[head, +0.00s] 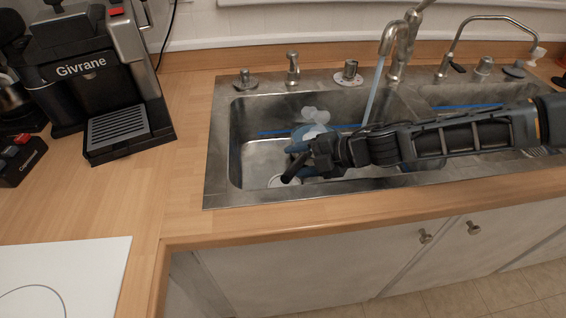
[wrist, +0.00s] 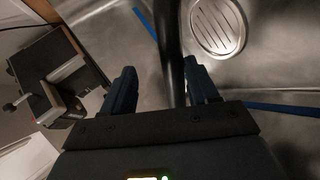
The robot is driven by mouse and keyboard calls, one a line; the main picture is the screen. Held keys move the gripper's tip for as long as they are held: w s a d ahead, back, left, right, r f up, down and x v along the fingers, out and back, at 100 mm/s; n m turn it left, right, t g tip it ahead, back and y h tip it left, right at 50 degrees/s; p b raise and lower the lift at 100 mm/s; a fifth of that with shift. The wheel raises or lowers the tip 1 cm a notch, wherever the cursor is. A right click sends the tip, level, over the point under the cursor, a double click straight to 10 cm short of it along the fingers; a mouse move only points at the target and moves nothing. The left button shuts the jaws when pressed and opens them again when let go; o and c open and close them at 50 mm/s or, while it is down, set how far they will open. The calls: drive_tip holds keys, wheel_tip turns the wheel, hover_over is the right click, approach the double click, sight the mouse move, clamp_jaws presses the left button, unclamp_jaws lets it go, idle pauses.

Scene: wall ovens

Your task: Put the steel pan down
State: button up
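My gripper (head: 305,141) reaches from the right into the left sink basin (head: 250,166). In the wrist view, its two dark blue fingers (wrist: 163,78) stand apart. A dark bar-like handle (wrist: 170,45) runs between them, close to the right finger, with a gap to the left finger. The handle (head: 291,169) also shows in the head view, slanting out below the fingers. I take it for the steel pan's handle. I cannot make out the pan's body in either view. Whether the handle touches a finger is not clear.
A drain (wrist: 217,27) lies in the basin floor. The faucet (head: 394,45) runs a stream of water close to my arm. A coffee machine (head: 100,85) stands on the left counter. The wooden counter (head: 178,140) left of the sink is clear, beside a white cooktop (head: 65,270).

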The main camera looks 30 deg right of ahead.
drive_tip(key=shift+v, duration=1.65)
